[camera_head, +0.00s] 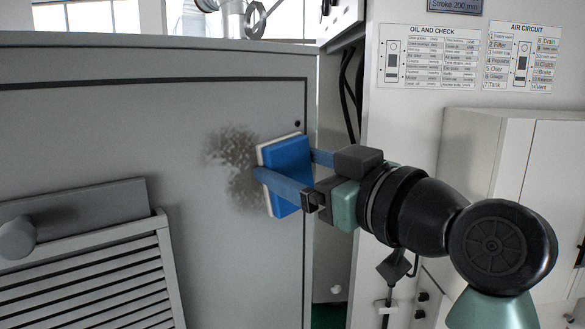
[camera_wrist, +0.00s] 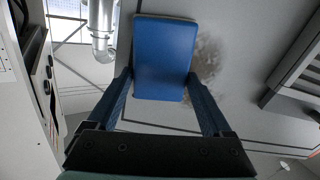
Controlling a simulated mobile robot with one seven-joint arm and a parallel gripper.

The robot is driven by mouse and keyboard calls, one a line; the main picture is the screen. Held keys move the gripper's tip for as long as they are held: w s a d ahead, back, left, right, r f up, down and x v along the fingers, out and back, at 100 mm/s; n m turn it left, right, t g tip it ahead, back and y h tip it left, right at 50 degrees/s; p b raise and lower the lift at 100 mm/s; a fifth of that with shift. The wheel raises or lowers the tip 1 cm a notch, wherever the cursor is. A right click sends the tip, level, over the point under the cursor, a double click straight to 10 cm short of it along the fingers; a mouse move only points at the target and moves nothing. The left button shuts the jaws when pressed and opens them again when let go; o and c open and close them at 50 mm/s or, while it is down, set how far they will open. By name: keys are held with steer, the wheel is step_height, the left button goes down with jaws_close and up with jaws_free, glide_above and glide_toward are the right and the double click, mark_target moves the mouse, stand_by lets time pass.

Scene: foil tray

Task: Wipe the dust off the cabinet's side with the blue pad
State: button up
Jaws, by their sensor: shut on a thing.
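The blue pad (camera_head: 290,172) with a pale backing layer is held between the two blue fingers of my gripper (camera_head: 285,175). It is at the cabinet's side (camera_head: 130,130), over the right part of the dust patch. I cannot tell whether its pale face touches the panel. The brown-grey dust patch (camera_head: 232,160) shows to the left of the pad; part of it is hidden behind the pad. In the wrist view the pad (camera_wrist: 162,58) sits between both fingertips, and the dust (camera_wrist: 207,62) shows to its right.
A louvred vent (camera_head: 95,280) and a grey bar with a round knob (camera_head: 16,238) stand out from the panel at lower left. A white machine cabinet with printed charts (camera_head: 430,57) is at the right. A narrow gap with black cables (camera_head: 345,90) lies between them.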

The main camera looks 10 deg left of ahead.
mark_target(280, 135)
steer(key=shift+r+p, duration=0.4)
steer(key=shift+r, duration=0.45)
steer(key=shift+s+a+f+b, duration=0.1)
steer(key=shift+s+a+b, duration=0.3)
steer(key=shift+s+a, duration=0.3)
steer(key=shift+s+a+b, duration=0.25)
steer(key=shift+s+a, duration=1.3)
steer(key=shift+s, duration=0.3)
steer(key=shift+s+a+b, duration=0.25)
steer(key=shift+s+a, duration=1.25)
steer(key=shift+s, duration=0.3)
steer(key=shift+r+p, duration=0.9)
steer(key=shift+r, duration=0.2)
steer(key=shift+w+d+f, duration=0.1)
steer(key=shift+w+d, duration=1.8)
steer(key=shift+w, duration=0.3)
steer(key=shift+w+d, duration=1.85)
steer(key=shift+w, duration=0.3)
steer(key=v, duration=0.6)
steer(key=shift+b, duration=0.4)
steer(key=shift+s+d, duration=0.1)
